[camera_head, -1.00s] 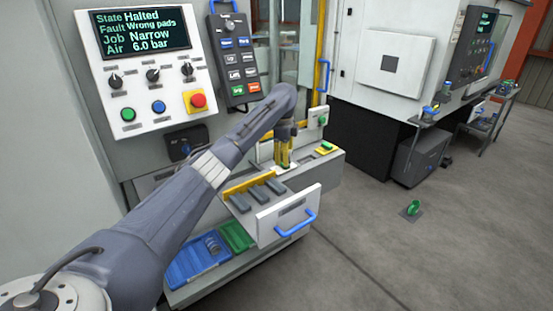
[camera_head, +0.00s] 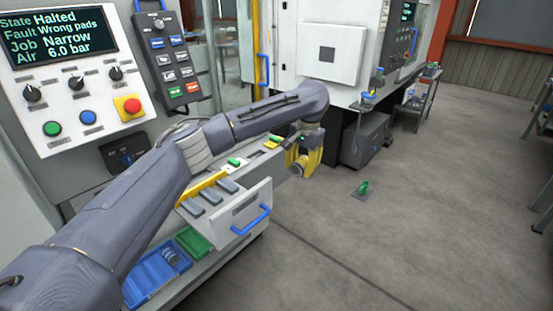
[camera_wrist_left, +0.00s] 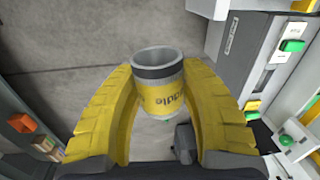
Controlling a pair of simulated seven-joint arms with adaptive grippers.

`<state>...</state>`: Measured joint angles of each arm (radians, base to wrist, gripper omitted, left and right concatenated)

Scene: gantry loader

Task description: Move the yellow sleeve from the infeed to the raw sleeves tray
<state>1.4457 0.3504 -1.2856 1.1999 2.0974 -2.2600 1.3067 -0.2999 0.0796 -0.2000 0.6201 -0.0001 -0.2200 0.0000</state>
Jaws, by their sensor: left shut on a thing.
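My left gripper (camera_head: 304,163) is out past the right end of the machine's ledge, over the grey floor. In the left wrist view, its yellow fingers (camera_wrist_left: 161,78) are shut on the yellow sleeve (camera_wrist_left: 163,99). The sleeve is a hollow cylinder with a yellow lettered band and a grey rim, its open end showing. In the head view the sleeve cannot be told apart from the yellow fingers. A blue tray (camera_head: 140,290) holding grey ringed parts and a green tray (camera_head: 196,243) sit low below the drawer; I cannot read which is for raw sleeves. My right gripper is not in view.
An open drawer (camera_head: 245,215) with a blue handle and grey bars juts out above the trays. A control panel (camera_head: 75,75) and a pendant (camera_head: 170,60) are at left.

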